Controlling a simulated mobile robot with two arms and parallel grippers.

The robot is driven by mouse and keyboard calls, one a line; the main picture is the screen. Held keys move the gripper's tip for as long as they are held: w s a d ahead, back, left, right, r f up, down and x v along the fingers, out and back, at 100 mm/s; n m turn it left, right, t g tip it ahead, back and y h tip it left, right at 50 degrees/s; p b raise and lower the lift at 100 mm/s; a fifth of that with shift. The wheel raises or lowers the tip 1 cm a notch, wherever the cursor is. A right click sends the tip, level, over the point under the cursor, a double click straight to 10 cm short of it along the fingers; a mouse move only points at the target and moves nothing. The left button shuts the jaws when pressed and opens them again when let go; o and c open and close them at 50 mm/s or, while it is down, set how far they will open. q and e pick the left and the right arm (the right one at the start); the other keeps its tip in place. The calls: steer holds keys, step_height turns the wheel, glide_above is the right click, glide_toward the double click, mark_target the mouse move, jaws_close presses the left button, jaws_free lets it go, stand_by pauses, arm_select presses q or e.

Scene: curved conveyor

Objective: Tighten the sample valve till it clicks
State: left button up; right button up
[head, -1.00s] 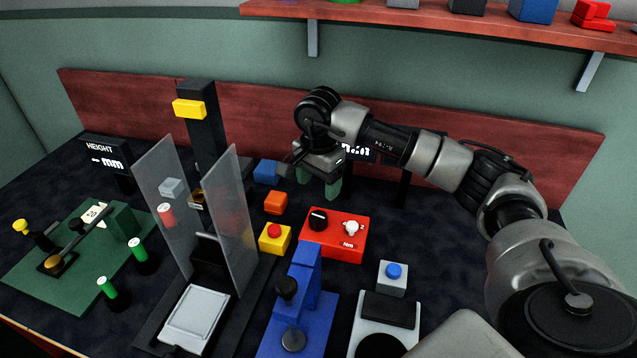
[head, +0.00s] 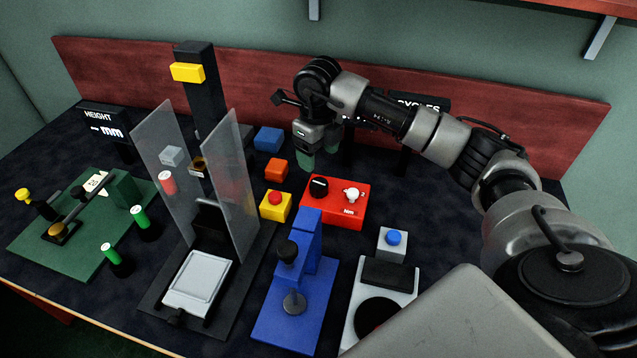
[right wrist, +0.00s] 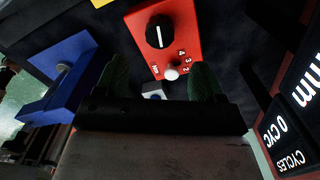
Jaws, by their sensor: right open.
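A red box (head: 335,215) marked "Nm" carries a black dial (head: 319,187) and a small white knob (head: 351,194); which of these parts is the sample valve I cannot tell. In the right wrist view the black dial (right wrist: 159,31) and the white knob (right wrist: 171,72) show, with small numbers beside them. My right gripper (head: 318,150) is behind the red box in the head view, above the table. In the wrist view its green fingers (right wrist: 160,82) are apart, with the white knob appearing between them. It holds nothing visible. My left gripper is out of view.
A blue block (head: 268,138), an orange block (head: 276,168) and a yellow red-topped button box (head: 275,205) stand left of the red box. A blue fixture (head: 295,305) and a blue-button box (head: 393,245) are in front. A clear-walled stand (head: 233,200) rises at left.

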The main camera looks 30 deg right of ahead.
mark_target(319, 183)
step_height(319, 183, down, 10)
steer(key=shift+r, duration=0.15)
stand_by(0.3)
